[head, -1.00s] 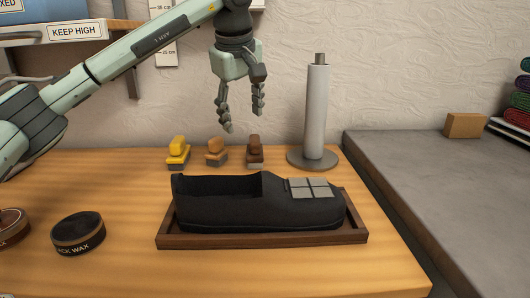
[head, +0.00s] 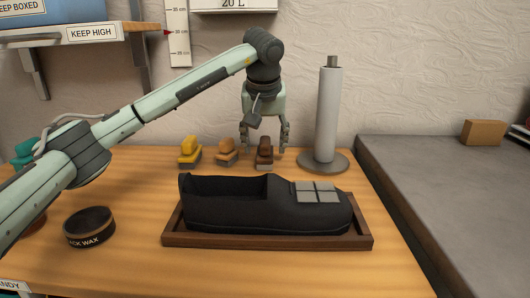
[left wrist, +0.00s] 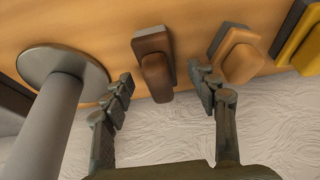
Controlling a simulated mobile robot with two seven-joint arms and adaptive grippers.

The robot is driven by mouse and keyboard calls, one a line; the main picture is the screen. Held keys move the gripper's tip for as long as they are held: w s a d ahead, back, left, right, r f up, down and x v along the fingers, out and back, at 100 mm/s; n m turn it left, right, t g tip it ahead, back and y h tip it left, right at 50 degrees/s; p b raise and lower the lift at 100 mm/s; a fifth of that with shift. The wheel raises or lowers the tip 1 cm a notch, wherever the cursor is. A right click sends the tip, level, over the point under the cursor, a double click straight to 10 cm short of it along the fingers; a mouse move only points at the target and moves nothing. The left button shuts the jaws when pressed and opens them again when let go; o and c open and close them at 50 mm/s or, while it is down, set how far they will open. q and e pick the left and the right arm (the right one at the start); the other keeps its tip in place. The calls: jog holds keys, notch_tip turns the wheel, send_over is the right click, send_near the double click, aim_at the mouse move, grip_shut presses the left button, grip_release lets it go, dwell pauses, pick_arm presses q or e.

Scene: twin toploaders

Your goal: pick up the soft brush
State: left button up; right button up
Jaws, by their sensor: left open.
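Three small brushes stand in a row behind the shoe: a yellow one (head: 189,152), a tan one (head: 227,153) and a dark brown one (head: 265,151). No label shows which is the soft brush. My left gripper (head: 265,148) points down at the dark brown brush, its open fingers spread to either side. In the left wrist view the dark brown brush (left wrist: 154,62) lies between and beyond the open fingertips (left wrist: 160,82). The tan brush (left wrist: 238,56) is close beside one finger. I cannot tell whether that finger touches it. My right gripper is not in view.
A grey cylinder on a round base (head: 325,120) stands just right of the gripper. A black shoe (head: 235,208) sits in a wooden tray (head: 270,242) in front. A black wax tin (head: 90,227) is at left. A grey counter (head: 450,200) lies at right.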

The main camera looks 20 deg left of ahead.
aim_at(265, 137)
pick_arm(q)
jog(key=shift+w+f, duration=0.2)
jog(key=shift+f, duration=0.3)
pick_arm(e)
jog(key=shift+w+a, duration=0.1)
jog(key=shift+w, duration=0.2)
pick_arm(q)
jog(key=c, duration=1.3)
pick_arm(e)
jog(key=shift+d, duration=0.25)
pick_arm(q)
jog(key=shift+o, duration=0.2)
notch_tip(265, 137, up, 4)
jog(key=shift+r, duration=0.25)
jog(key=s+a+r, duration=0.2)
jog(key=a, duration=0.1)
jog(key=s+a+r+b, duration=0.1)
jog(key=s+a+r, duration=0.1)
jog(key=s+a, duration=0.1)
jog(key=s+a+r, duration=0.2)
jog(key=a, duration=0.1)
jog(key=shift+s+r, duration=0.25)
jog(key=shift+r, duration=0.05)
jog(key=shift+c, duration=0.2)
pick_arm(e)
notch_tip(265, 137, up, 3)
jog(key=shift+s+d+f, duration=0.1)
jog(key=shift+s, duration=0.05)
